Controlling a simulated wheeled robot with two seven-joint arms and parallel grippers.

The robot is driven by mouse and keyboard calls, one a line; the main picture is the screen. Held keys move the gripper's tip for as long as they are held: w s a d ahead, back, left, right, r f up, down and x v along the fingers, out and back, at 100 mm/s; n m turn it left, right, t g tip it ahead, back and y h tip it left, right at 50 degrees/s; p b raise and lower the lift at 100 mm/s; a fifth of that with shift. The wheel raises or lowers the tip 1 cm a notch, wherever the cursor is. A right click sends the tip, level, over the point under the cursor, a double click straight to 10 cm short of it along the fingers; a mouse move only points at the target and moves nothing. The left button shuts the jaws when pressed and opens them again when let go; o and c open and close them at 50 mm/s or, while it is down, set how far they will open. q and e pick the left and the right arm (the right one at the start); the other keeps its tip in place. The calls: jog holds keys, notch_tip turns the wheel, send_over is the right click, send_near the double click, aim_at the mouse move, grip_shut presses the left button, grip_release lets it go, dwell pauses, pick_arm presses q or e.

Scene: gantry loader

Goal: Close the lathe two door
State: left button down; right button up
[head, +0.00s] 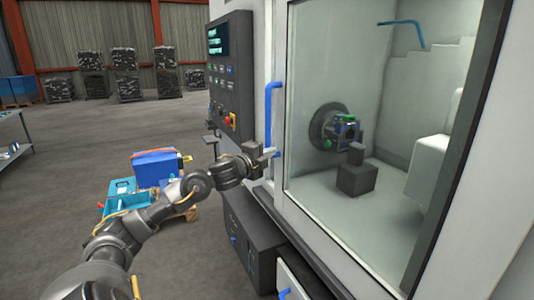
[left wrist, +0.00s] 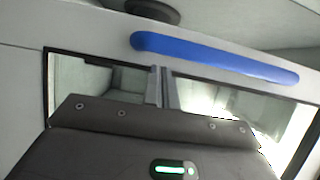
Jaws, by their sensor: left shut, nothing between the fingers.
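The lathe door (head: 278,60) has a pale frame around a large clear window (head: 330,60), through which the chuck (head: 330,125) shows. A vertical blue handle (head: 269,115) is on the door's left edge. My left gripper (head: 268,154) is at the lower end of this handle, shut with nothing in it. In the left wrist view the blue handle (left wrist: 215,58) lies just beyond my left fingers (left wrist: 160,88). I cannot tell whether they touch it. My right gripper is not in view.
A dark control panel (head: 230,70) stands left of the door. A dark drawer cabinet (head: 250,235) is below the door.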

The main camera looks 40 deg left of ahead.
pick_arm(q)
jog(key=shift+w+a, duration=0.1)
jog(key=shift+a, duration=0.25)
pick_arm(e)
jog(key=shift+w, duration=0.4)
pick_arm(q)
jog(key=shift+a, duration=0.1)
jog(key=w+a, duration=0.2)
jog(key=a, duration=0.5)
jog(key=w+a, duration=0.2)
jog(key=a, duration=0.5)
jog(key=shift+w+r, duration=0.15)
jog(key=shift+w, duration=0.2)
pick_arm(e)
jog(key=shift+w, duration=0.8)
pick_arm(q)
jog(key=shift+d, duration=0.1)
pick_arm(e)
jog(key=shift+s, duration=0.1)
